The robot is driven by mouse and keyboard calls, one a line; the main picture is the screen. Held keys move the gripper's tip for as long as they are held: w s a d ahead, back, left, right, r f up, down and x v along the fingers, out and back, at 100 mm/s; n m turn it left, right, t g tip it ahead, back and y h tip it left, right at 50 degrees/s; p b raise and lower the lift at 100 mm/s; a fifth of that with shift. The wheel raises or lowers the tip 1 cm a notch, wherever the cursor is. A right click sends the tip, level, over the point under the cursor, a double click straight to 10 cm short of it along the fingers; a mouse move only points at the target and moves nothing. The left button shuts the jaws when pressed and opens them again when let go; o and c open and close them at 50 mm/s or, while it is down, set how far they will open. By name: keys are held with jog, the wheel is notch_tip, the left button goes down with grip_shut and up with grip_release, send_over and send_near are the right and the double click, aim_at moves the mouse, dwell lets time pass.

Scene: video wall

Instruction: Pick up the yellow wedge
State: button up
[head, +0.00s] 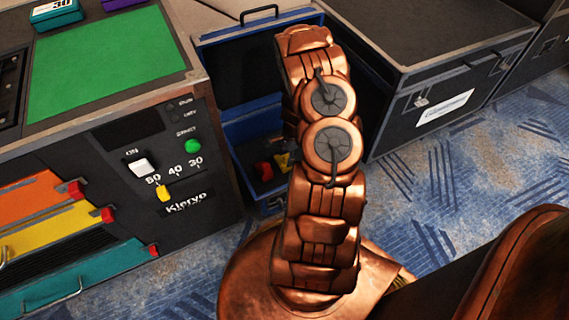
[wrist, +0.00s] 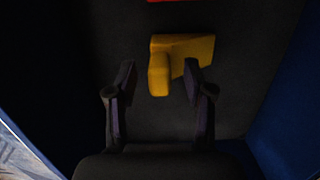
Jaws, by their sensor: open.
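The yellow wedge (wrist: 190,50) lies on the dark floor of a blue-walled case in the wrist view. In the head view a small part of the yellow wedge (head: 282,161) shows beside my copper arm, which hides the rest. My gripper (wrist: 158,72) is open in the wrist view, its two dark fingers pointing at the wedge. The wedge's near end lies between the fingertips in the picture, its wider part beyond them. I cannot tell how far above the wedge the fingers are. My gripper is hidden in the head view.
The blue case (head: 222,140) has upright walls close on both sides. A red piece (head: 263,170) lies in it, just beyond the wedge. A control console (head: 190,210) stands to the left, and a black case (head: 435,50) to the right. Patterned carpet (head: 440,200) is clear at right.

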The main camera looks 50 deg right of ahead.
grip_shut()
dwell(0.4)
dwell(0.4)
